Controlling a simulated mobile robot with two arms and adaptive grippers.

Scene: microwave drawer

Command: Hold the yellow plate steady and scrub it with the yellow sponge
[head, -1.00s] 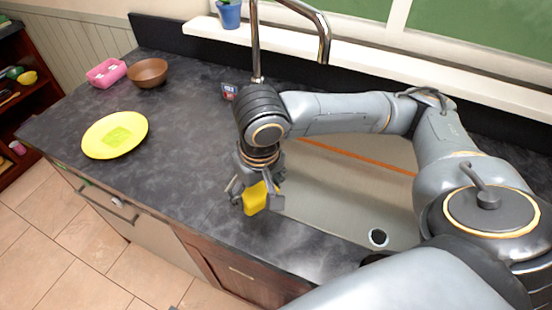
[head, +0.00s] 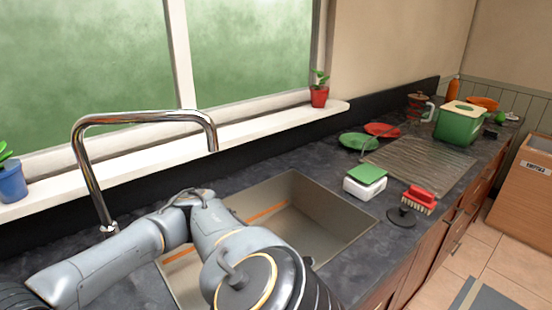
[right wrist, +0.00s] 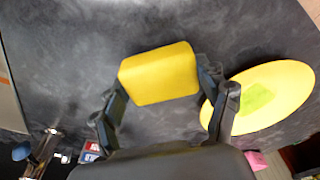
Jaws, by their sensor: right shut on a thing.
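My right gripper (right wrist: 160,80) shows in the right wrist view, shut on the yellow sponge (right wrist: 159,72), with a finger at each side of it. The yellow plate (right wrist: 283,83) lies on the dark counter at the right of that view, apart from the sponge. A yellow-green patch (right wrist: 257,97) marks its middle. Part of the plate's near-left rim is behind a finger. In the head view only links of my right arm show at the lower left. The sponge and plate are outside that view. My left gripper is in neither view.
The head view shows the sink (head: 310,215), the tall faucet (head: 145,117), a white box with a green lid (head: 365,181), a red brush (head: 419,199), a drying rack (head: 425,160), a green bin (head: 456,125) and two plates.

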